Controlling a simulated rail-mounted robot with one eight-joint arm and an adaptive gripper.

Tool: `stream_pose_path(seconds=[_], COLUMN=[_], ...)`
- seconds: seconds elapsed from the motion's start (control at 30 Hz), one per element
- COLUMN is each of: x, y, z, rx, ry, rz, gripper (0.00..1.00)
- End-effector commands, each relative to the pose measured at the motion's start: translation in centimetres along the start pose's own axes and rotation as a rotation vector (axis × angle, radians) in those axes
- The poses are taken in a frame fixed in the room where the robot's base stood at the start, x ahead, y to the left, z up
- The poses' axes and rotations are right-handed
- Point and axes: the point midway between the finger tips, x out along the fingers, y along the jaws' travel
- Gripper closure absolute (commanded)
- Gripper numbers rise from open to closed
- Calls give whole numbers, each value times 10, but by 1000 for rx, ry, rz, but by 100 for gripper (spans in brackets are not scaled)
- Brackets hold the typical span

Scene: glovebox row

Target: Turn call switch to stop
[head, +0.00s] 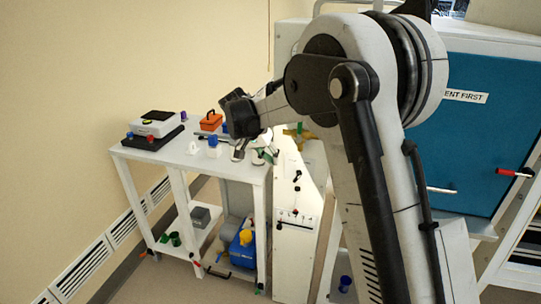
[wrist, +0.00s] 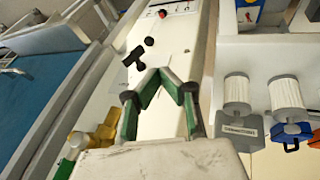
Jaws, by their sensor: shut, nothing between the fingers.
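A tall white panel (head: 297,185) carries black controls and a red one; it fills the middle of the wrist view. In that view a black T-shaped handle (wrist: 134,57) sits just left of my fingertips, with a small round black knob (wrist: 149,41) above it. A red button or knob (wrist: 162,14) is farther up, on a plate with markings too small to read. I cannot tell which control is the call switch. My gripper (wrist: 162,72) is shut and empty, its green-padded fingers together over the panel. In the head view my gripper (head: 262,156) is beside the panel top, partly hidden.
A white table (head: 150,157) left of the panel holds a grey device (head: 155,123), an orange case (head: 211,121) and small items. A teal cabinet front (head: 475,130) stands right. The wrist view shows two white ribbed cylinders (wrist: 237,92) at right and a yellow fitting (wrist: 95,137) at lower left.

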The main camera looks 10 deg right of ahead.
Motion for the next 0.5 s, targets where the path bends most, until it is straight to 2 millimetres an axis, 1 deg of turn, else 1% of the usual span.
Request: stream_pose_path(seconds=[0.03, 0.27, 0.3, 0.5], x=[11, 53, 58, 76], y=[0, 1, 3, 20], z=[0, 0, 0, 5], rx=[2, 1, 2, 0], ry=[0, 0, 0, 0], rz=[0, 0, 0, 0], gripper=[100, 100, 100, 100])
